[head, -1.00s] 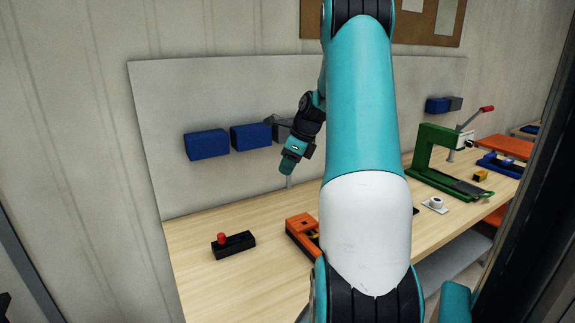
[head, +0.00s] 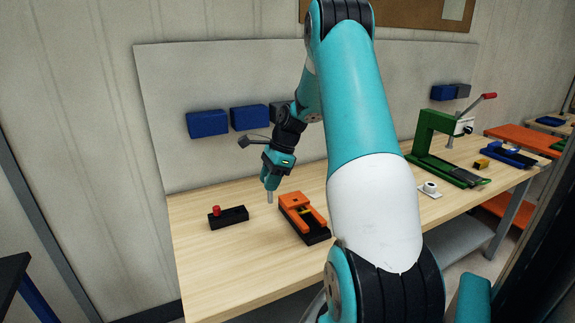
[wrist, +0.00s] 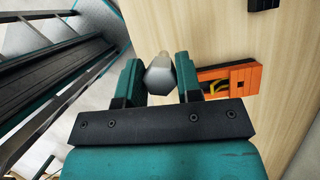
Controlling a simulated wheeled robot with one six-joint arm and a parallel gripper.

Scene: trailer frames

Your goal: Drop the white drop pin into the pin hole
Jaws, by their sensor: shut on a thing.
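My gripper (head: 271,180) is shut on the white drop pin (head: 269,196), which hangs below the fingers above the back of the wooden table. A small white plate with a raised round collar and a dark centre (head: 430,189) lies on the table to the right of my arm. I cannot tell for sure whether that is the pin hole.
An orange and black fixture (head: 297,203) stands just right of the pin. A black block with a red knob (head: 229,217) is to its left. A green press (head: 435,150) stands farther right. Blue bins (head: 207,123) hang on the back panel. The table's front left is clear.

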